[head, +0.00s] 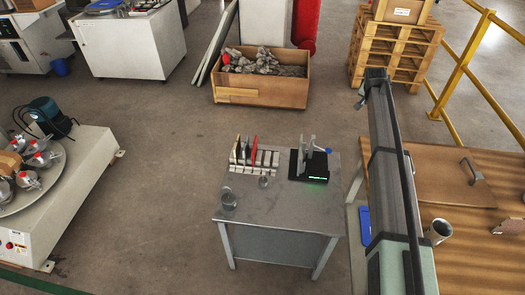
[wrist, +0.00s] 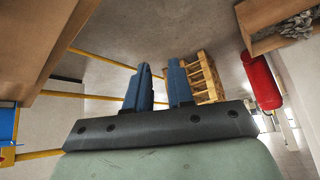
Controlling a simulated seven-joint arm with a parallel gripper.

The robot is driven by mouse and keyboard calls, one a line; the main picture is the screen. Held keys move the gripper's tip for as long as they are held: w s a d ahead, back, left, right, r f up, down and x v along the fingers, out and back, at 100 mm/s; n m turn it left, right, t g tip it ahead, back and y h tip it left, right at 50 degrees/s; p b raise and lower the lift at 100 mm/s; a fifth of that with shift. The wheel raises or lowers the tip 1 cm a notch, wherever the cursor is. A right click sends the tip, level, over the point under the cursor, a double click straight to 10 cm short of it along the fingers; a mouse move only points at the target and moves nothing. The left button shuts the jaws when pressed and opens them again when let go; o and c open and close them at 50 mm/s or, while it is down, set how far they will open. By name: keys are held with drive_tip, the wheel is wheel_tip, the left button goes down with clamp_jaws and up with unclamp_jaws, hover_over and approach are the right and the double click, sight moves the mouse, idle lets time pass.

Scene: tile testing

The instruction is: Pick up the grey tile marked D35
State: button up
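A pale slotted rack (head: 262,171) stands at the back left of the small grey metal table (head: 268,207). Several thin upright tiles are in its left part, among them a red tile (head: 254,150). No marking is readable at this size, so I cannot tell which tile is D35. A black device (head: 318,167) with a green display stands to the right of the rack, with upright grey parts on it. My gripper (wrist: 159,68) shows two blue fingers with a gap between them and nothing held. It is away from the tiles, which are not in the wrist view.
Two small grey cups (head: 228,201) (head: 263,182) stand on the table in front of the rack. A wooden bench (head: 460,245) with a mug (head: 438,232) is at the right, beside my arm. A wooden crate (head: 262,94) of scrap stands on the floor behind the table.

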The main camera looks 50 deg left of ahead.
drive_tip(key=s+a+f+n+g, duration=0.2)
drive_tip(key=s+a, duration=0.7)
drive_tip(key=s, duration=0.3)
drive_tip(key=s+a+f+n+g, duration=0.1)
drive_tip(key=s+a+f+g, duration=0.1)
drive_tip(key=s+a, duration=0.75)
drive_tip(key=n+g+h, duration=0.2)
drive_tip(key=n, duration=0.1)
hover_over(246, 147)
drive_tip(key=a, duration=0.2)
drive_tip(key=f, duration=1.4)
drive_tip(key=shift+w+d+f, duration=0.3)
drive_tip(key=shift+d+f, duration=0.05)
drive_tip(key=shift+f, duration=0.05)
clamp_jaws()
